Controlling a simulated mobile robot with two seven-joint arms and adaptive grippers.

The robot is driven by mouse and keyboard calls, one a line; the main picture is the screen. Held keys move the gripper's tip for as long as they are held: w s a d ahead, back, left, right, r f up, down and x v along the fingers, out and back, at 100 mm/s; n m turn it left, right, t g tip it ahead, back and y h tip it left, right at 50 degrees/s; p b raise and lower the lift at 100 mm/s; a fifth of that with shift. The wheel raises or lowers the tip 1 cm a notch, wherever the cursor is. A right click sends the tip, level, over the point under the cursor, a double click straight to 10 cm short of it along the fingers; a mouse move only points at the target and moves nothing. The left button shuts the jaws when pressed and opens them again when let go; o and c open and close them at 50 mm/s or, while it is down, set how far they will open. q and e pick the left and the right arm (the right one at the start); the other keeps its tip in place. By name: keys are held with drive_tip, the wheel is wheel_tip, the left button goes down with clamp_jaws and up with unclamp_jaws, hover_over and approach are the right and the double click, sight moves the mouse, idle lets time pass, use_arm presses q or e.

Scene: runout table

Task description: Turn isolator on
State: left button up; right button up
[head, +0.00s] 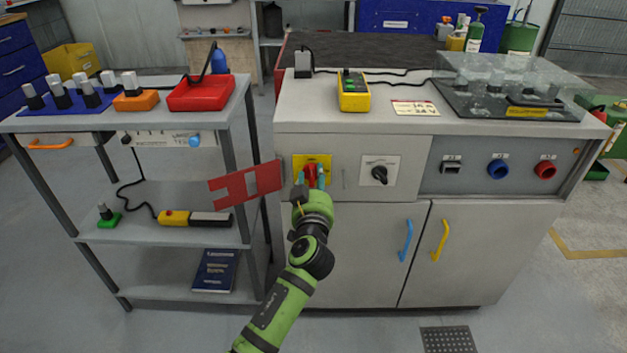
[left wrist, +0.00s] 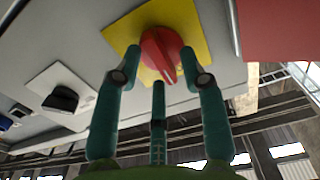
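The isolator is a red rotary knob (head: 311,173) on a yellow plate (head: 298,162) on the cabinet's front panel. My left gripper (head: 310,182) is at the knob, its fingers pointing at the panel. In the left wrist view the red knob (left wrist: 162,52) and yellow plate (left wrist: 190,22) show closely; the knob's ridge is slightly off vertical in that picture. The left gripper's teal fingers (left wrist: 163,68) are spread, two flanking the knob and the third below it. I cannot tell whether the fingertips touch the knob. My right gripper is not in view.
A red notched plate (head: 232,187) stands just left of the isolator. A black rotary switch (head: 379,174) on a white plate is to the right, then sockets (head: 497,169). A yellow meter (head: 353,92) stands on the cabinet top. A grey shelf cart (head: 165,236) stands left.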

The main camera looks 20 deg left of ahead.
use_arm(q)
clamp_jaws()
drive_tip(key=shift+m, duration=0.4)
drive_tip(key=m, duration=0.2)
drive_tip(key=shift+f+m, duration=0.1)
drive_tip(key=shift+m, duration=0.2)
drive_tip(key=m, duration=0.3)
drive_tip(key=shift+d+m+p, duration=0.1)
drive_tip(key=shift+m+p, duration=0.25)
drive_tip(key=shift+m, duration=0.05)
drive_tip(key=m+p, duration=0.1)
drive_tip(key=m, duration=0.2)
drive_tip(key=shift+f+m, duration=0.15)
drive_tip(key=shift+m, duration=0.15)
drive_tip(key=m+p, duration=0.1)
drive_tip(key=m, duration=0.2)
drive_tip(key=shift+f+m, duration=0.1)
drive_tip(key=shift+m, duration=0.2)
drive_tip(key=shift+f+m+p, duration=0.15)
drive_tip(key=shift+m+p, duration=0.3)
drive_tip(key=shift+m, duration=1.15)
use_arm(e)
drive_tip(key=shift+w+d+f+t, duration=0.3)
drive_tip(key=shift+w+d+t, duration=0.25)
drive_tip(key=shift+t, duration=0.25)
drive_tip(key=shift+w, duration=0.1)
